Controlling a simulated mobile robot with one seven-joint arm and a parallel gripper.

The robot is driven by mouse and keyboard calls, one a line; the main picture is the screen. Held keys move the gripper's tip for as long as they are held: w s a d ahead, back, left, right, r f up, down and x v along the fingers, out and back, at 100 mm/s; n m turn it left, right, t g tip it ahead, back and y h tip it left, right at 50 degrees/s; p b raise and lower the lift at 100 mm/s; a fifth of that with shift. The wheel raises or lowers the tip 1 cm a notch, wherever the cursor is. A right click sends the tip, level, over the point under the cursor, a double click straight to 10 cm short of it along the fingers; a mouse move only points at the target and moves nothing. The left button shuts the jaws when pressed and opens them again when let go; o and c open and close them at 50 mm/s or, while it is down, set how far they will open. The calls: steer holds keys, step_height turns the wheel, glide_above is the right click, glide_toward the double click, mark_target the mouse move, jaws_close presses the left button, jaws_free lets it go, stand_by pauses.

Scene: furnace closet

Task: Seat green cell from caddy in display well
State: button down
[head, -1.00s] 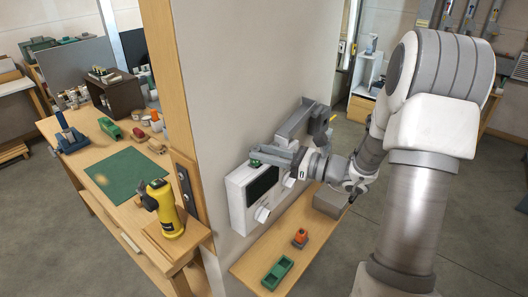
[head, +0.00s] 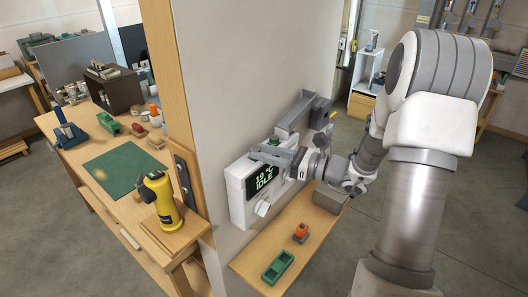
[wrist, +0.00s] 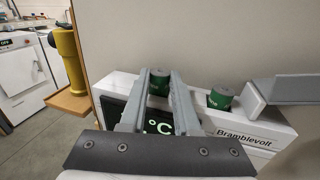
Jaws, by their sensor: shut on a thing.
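A white display unit (head: 237,196) is mounted on the wall panel, and its dark screen (head: 262,180) is lit with "19 °C IDLE". My gripper (wrist: 158,76) is shut on a green cell (wrist: 160,84) at the unit's top. The cell looks upright, its lower part sits at the top face, and how deep it sits is hidden by the fingers. A second green cell (wrist: 221,99) stands on the unit's top to the right. A green caddy-like tray (head: 278,267) lies on the shelf below and looks empty.
An orange-topped object (head: 301,231) and a grey box (head: 329,197) stand on the wooden shelf (head: 258,243). A grey bracket (head: 296,117) juts from the wall close beside my gripper.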

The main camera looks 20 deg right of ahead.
steer(key=shift+f, duration=0.25)
steer(key=c, duration=0.6)
jaws_free()
steer(key=shift+o, duration=0.2)
steer(key=shift+d, duration=0.1)
steer(key=v, duration=0.8)
